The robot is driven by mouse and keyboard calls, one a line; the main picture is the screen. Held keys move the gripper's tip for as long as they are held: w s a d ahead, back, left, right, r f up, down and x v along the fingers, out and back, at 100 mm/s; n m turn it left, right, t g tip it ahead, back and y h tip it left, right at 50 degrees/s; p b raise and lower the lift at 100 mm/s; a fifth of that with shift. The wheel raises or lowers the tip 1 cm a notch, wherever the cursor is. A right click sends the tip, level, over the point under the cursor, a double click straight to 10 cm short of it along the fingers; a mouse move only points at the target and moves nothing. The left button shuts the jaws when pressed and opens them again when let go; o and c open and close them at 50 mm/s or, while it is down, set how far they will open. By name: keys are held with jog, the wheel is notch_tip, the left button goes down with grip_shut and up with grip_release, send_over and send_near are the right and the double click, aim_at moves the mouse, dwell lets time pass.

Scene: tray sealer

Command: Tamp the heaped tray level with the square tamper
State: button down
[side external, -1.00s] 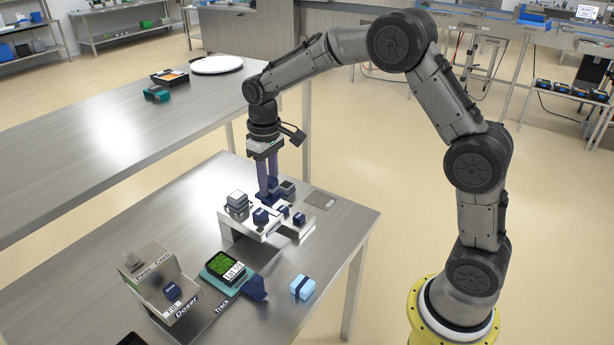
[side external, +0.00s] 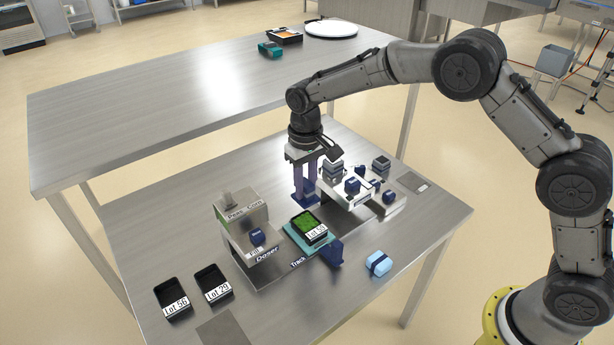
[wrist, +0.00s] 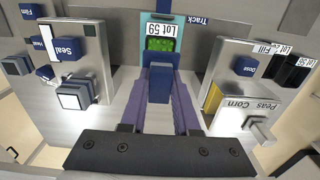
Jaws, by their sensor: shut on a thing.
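The heaped tray, labelled Lot 59 (side external: 309,228), is a dark tray of green peas in a teal carrier (side external: 289,230) on the track. It also shows at the top of the wrist view (wrist: 160,43). My gripper (side external: 306,199) points down just behind the tray, between doser and sealer. In the wrist view its purple fingers (wrist: 160,72) are shut on a dark blue block (wrist: 159,86), which I take as the square tamper. Its lower face is hidden, and the tray is apart from it.
The doser (side external: 243,230), marked Peas and Corn, stands left of the tray; the sealer (side external: 357,188) stands to its right. A dark blue wedge (side external: 332,251) and a light blue block (side external: 378,263) lie in front. Two black trays (side external: 212,282) (side external: 172,297) sit front left.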

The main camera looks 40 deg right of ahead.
jog(key=shift+f, duration=3.2)
jog(key=shift+f, duration=0.7)
jog(key=shift+r, duration=4.6)
